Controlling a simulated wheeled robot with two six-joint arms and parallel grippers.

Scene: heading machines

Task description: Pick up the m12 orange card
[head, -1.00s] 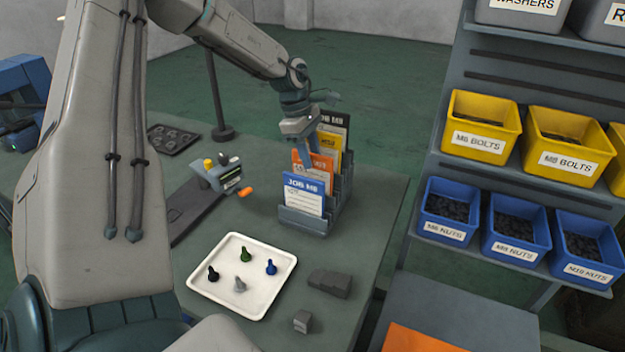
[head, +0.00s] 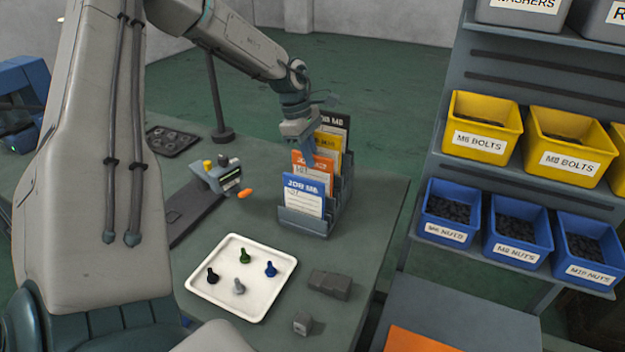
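The orange card (head: 321,162) stands upright in a grey card rack (head: 305,221), behind a blue-topped card marked JOB M6 (head: 303,194) and in front of a yellow-topped card (head: 329,141). Its printed label is partly covered and I cannot read it. My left gripper (head: 308,153) points down from above, with its fingers at the top edge of the orange card. The fingers overlap the card in the picture; I cannot tell whether they are closed on it. My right gripper is not in view.
A dark-topped card (head: 340,124) stands at the rack's back. A white tray (head: 222,296) with several coloured pieces lies in front on the bench, beside grey blocks (head: 330,284). A small device (head: 226,176) stands left of the rack. Yellow and blue bins fill shelves at right.

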